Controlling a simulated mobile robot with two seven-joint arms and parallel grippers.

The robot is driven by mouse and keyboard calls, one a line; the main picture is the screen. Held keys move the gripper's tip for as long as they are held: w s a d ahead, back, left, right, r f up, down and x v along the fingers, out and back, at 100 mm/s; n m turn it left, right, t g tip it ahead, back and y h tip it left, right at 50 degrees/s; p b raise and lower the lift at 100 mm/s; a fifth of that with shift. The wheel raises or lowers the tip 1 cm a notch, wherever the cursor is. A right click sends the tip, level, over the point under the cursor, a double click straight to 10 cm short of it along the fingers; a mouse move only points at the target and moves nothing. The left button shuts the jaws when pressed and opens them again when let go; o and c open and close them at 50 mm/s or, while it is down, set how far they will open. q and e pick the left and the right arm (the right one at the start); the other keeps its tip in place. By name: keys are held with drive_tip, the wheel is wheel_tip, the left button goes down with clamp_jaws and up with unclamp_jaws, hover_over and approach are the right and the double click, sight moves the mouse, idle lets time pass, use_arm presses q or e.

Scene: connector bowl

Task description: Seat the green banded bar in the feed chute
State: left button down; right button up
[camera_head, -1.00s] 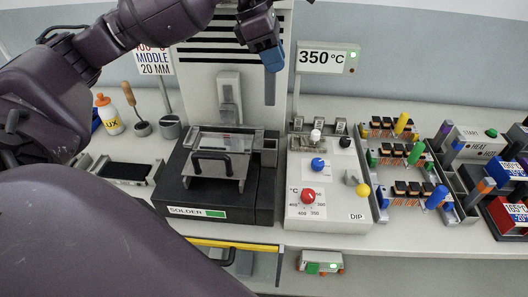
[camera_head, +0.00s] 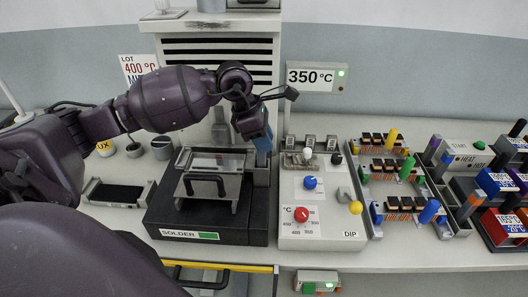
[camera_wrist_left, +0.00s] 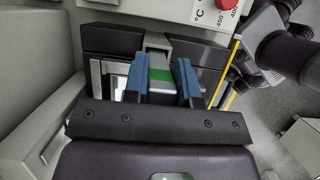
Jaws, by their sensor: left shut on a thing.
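My left gripper (camera_head: 262,143) has blue fingertips and is lowered over the right side of the black solder machine (camera_head: 165,212). In the left wrist view its blue fingers (camera_wrist_left: 160,82) are shut on the grey bar with a green band (camera_wrist_left: 160,75). In the head view the bar is hidden by the fingers and cannot be told apart. The feed chute appears to be the grey upright channel (camera_head: 262,178) just below the fingertips. I cannot tell how far the bar's lower end is inside it. My right gripper is not in view.
A clear-topped frame with a black handle (camera_head: 204,186) stands left of the fingers. The dip panel with its red knob (camera_head: 302,215) is close on the right. Racks with coloured bars (camera_head: 405,190) stand farther right. A dark tray (camera_head: 118,194) lies at left.

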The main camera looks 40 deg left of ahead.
sight(261, 157)
use_arm(q)
wheel_tip(261, 157, down, 4)
drive_tip(key=shift+f, duration=0.1)
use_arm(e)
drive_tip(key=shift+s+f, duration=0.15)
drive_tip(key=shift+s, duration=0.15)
